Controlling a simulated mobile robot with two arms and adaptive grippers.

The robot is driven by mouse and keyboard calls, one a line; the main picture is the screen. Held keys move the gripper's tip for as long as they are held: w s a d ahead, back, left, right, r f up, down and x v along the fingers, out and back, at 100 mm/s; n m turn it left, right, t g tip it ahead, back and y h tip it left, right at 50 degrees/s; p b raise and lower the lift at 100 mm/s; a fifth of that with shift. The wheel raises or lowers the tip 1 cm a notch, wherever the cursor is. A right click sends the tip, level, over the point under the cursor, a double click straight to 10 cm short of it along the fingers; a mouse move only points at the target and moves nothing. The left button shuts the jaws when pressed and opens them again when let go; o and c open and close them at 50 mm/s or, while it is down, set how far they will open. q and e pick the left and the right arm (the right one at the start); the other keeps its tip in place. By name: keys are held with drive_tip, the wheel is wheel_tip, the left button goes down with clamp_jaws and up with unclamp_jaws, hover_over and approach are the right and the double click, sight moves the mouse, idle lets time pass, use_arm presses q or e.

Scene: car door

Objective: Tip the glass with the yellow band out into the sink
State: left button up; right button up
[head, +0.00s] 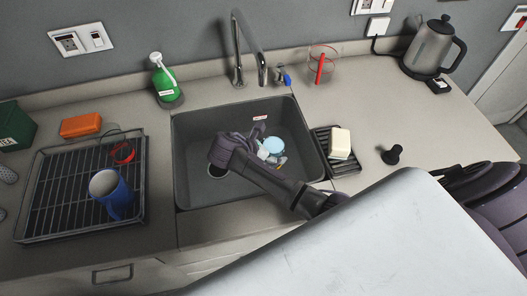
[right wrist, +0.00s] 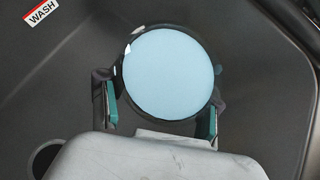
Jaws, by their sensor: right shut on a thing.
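My right gripper (head: 268,152) is down inside the dark sink (head: 190,130). It is shut on a round glass with a pale blue disc-like face (head: 273,146). In the right wrist view the glass (right wrist: 168,72) sits between the two teal-padded fingers (right wrist: 160,115). Its pale blue face fills most of the dark, see-through rim. I cannot tell whether this face is liquid or a solid end, and I make out no clear yellow band. My left gripper is not in view.
A drying rack (head: 50,200) with a blue mug (head: 115,198) is left of the sink. A green bottle (head: 163,78) and faucet (head: 237,60) stand behind it. A sponge (head: 340,141) on a small rack is at right. A kettle (head: 430,47) stands far right.

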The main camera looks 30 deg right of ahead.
drive_tip(key=s+d+r, duration=0.4)
drive_tip(key=s, duration=0.2)
drive_tip(key=shift+s+r, duration=0.35)
drive_tip(key=shift+r, duration=0.05)
idle(0.3)
